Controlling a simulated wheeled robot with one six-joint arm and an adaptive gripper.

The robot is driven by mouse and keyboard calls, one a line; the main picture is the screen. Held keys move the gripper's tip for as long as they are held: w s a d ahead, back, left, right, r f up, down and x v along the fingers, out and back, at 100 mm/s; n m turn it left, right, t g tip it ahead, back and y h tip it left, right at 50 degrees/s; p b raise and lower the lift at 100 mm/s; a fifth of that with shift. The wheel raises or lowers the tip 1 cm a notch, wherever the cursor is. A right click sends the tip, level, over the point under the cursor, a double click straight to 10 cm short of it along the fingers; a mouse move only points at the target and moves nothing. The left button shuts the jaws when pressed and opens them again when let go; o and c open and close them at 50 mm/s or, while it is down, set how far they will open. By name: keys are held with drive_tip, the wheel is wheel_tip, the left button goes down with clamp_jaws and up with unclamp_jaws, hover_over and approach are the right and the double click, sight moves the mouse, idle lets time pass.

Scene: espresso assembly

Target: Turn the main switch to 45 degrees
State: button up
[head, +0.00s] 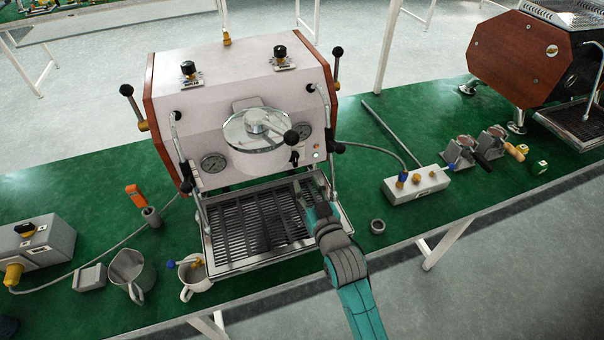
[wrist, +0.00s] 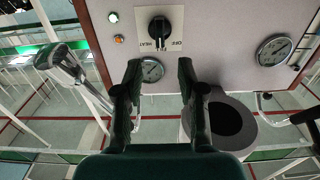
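The main switch is a black rotary knob on a small label plate low on the right of the espresso machine's front, seen in the head view (head: 294,158) and large at the top of the wrist view (wrist: 159,29). Its light mark lies near the middle of the inverted labels; its exact angle is hard to read. My gripper (head: 313,184) is in front of the panel, just below the switch in the head view. In the wrist view (wrist: 158,72) its two fingers are spread apart with nothing between them, and the knob is beyond the tips, untouched.
A green light (wrist: 113,17) and an orange button (wrist: 118,39) sit beside the switch. A pressure gauge (wrist: 274,49) is on the panel. The drip tray (head: 225,266) lies below my gripper. A steam wand (head: 331,150) hangs close to its right.

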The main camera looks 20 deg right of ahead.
drive_tip(key=shift+s, duration=1.55)
drive_tip(key=s+f+g, duration=0.1)
drive_tip(key=s+f, duration=0.2)
drive_tip(key=s, duration=1.3)
drive_tip(key=s+f+g, duration=0.1)
drive_tip(key=s+f, duration=0.2)
drive_tip(key=s, duration=1.2)
drive_tip(key=s+r+g, duration=0.1)
drive_tip(key=s+r, duration=0.3)
drive_tip(key=s, duration=0.6)
drive_tip(key=shift+s+r, duration=0.2)
drive_tip(key=shift+s, duration=0.2)
